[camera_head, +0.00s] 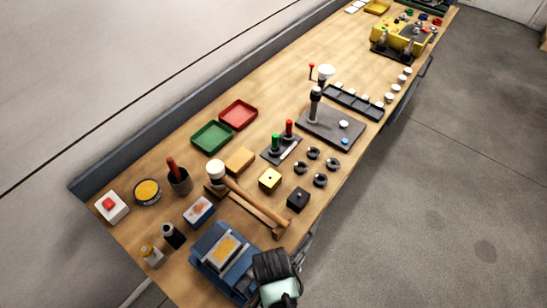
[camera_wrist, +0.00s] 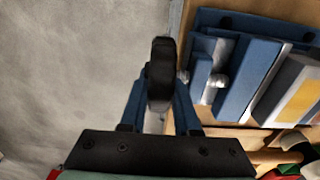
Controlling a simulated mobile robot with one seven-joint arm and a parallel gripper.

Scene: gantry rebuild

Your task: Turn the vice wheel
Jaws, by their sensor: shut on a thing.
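The blue vice (camera_head: 222,262) stands at the near end of the bench, with a yellow-topped block between its jaws. It also shows at the right of the wrist view (camera_wrist: 235,85). The dark vice wheel (camera_wrist: 161,72) is seen nearly edge-on in the wrist view, beside the vice and out past the bench edge. My gripper (camera_wrist: 160,100) has its two blue fingers on either side of the wheel and is shut on it. In the head view my gripper (camera_head: 262,272) is beside the vice and hides the wheel.
The floor (camera_head: 430,200) to the right of the bench is clear.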

